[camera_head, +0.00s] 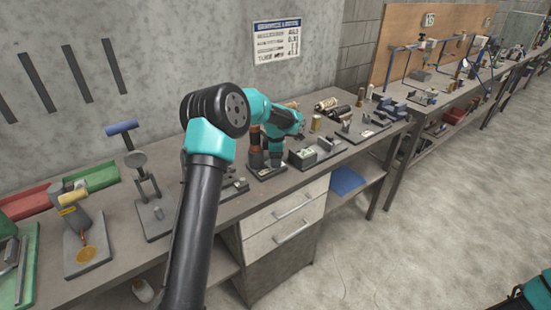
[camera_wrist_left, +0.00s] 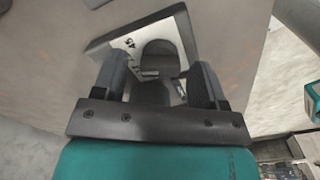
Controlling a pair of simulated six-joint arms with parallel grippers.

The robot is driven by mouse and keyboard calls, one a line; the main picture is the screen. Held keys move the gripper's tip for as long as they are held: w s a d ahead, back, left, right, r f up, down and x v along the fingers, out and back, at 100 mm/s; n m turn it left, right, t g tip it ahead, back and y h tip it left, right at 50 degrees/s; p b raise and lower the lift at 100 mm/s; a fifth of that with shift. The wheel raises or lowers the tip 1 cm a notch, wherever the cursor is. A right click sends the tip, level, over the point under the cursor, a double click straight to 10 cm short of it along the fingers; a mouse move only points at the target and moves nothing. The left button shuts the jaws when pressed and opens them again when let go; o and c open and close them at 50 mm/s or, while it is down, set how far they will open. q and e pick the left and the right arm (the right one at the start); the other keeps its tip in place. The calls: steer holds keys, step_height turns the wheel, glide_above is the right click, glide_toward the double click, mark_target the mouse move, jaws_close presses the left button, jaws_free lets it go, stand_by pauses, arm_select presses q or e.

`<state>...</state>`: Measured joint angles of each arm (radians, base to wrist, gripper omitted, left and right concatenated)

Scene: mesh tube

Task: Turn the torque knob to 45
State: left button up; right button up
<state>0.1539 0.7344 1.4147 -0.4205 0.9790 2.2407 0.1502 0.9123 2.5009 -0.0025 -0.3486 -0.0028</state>
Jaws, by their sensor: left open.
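In the left wrist view, a dark rounded knob (camera_wrist_left: 160,56) stands between the two fingers of my left gripper (camera_wrist_left: 158,72). The fingers are apart, with a gap visible on each side of the knob. Behind it is a pale dial plate (camera_wrist_left: 112,44) with a dark border and a printed mark that looks like 45. The knob's pointer direction cannot be told. In the head view, my left gripper (camera_head: 276,158) points down over a small dark-based fixture (camera_head: 266,172) on the bench; my wrist hides the knob there.
The bench (camera_head: 225,212) holds other fixtures close by: a blue-handled clamp stand (camera_head: 150,190) to the left and a block fixture (camera_head: 304,156) to the right. The wall with a printed sign (camera_head: 277,41) stands behind the bench.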

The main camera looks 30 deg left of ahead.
arm_select(q)
step_height(320, 180, up, 18)
steer(key=shift+f, duration=0.25)
stand_by(0.6)
